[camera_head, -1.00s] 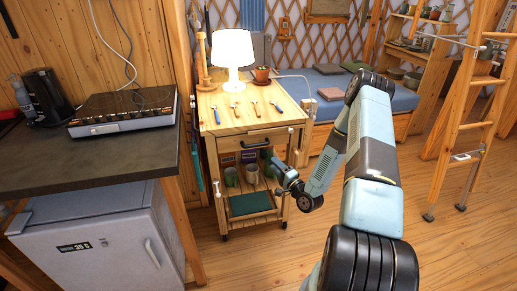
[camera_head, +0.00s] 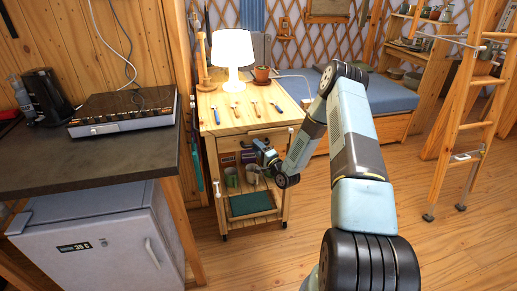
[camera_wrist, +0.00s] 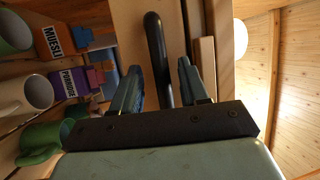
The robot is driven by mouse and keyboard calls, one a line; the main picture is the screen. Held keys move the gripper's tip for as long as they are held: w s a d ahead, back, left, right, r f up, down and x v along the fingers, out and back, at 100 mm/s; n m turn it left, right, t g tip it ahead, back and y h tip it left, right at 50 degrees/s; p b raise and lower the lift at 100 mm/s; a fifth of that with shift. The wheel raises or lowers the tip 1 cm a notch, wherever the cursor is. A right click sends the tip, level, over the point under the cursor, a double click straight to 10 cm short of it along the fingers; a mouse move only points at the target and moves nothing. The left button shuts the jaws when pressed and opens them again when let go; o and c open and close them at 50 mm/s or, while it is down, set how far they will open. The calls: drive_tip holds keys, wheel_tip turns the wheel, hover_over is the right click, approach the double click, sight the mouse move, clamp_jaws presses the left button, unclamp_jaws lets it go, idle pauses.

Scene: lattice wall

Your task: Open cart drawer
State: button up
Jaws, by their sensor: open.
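The wooden cart (camera_head: 222,120) stands in the middle of the head view, with its drawer (camera_head: 230,143) shut just under the top. The drawer's black bar handle (camera_wrist: 154,40) shows in the wrist view, running lengthwise between my two blue fingers. My gripper (camera_wrist: 159,66) is open, one finger on each side of the handle, with visible gaps. In the head view my gripper (camera_head: 261,149) is in front of the drawer and hides most of the handle.
Several tools and a lit lamp (camera_head: 232,50) are on the cart top. A counter (camera_head: 90,160) over a small fridge (camera_head: 100,240) stands left. The floor before the cart is clear.

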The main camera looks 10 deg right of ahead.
clamp_jaws()
idle(0.5)
